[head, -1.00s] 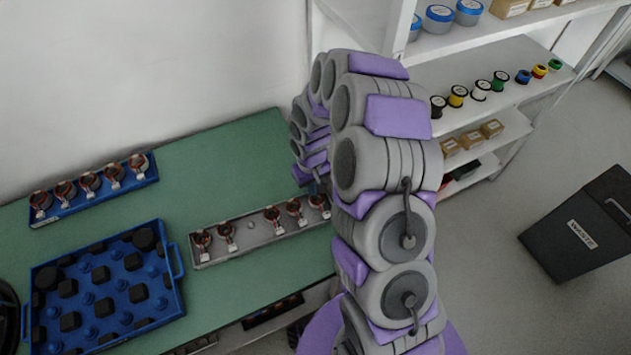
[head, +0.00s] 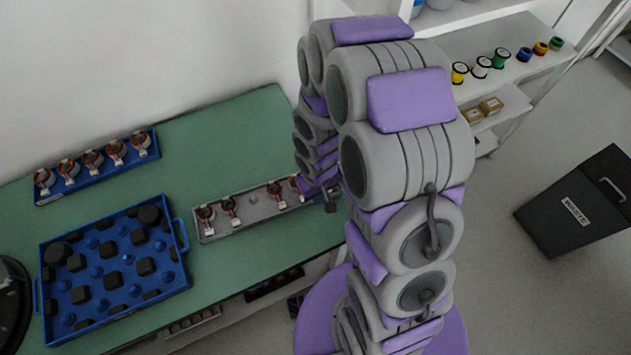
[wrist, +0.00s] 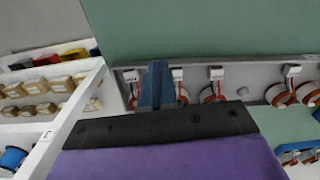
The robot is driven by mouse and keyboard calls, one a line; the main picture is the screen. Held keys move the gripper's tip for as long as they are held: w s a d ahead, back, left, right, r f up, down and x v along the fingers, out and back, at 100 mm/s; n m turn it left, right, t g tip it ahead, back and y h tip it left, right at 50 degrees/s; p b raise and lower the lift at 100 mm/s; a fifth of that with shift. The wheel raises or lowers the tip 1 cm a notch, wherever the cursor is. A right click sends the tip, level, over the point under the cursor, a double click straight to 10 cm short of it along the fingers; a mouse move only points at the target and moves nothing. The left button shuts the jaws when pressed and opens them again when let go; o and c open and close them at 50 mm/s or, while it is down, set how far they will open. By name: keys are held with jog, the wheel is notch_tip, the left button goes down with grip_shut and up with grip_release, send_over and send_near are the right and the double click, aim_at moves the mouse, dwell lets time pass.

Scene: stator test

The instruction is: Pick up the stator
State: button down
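Several stators with copper-red windings and white tags stand in a row in a grey tray (head: 253,214) on the green table. Two of them, a left-end stator (head: 205,214) and its neighbour (head: 230,208), are left of a gap. Others stand near the tray's right end, partly hidden by my arm. In the head view my arm largely hides my gripper.
A blue tray (head: 152,153) with several more stators lies at the back left. A blue crate (head: 183,236) with black and blue parts stands in front of it. Shelves with spools are at the right, and a black waste bin (head: 560,222) stands on the floor.

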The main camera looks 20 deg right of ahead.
jog(key=shift+s+d, duration=0.15)
jog(key=shift+s, duration=0.7)
jog(key=c, duration=1.6)
grip_release()
jog(key=shift+a, duration=0.2)
jog(key=o, duration=0.8)
jog(key=shift+d+r, duration=0.1)
jog(key=shift+d, duration=0.4)
jog(key=shift+c, duration=0.2)
jog(key=o, duration=0.5)
jog(key=shift+a, duration=0.4)
jog(key=shift+c, duration=0.2)
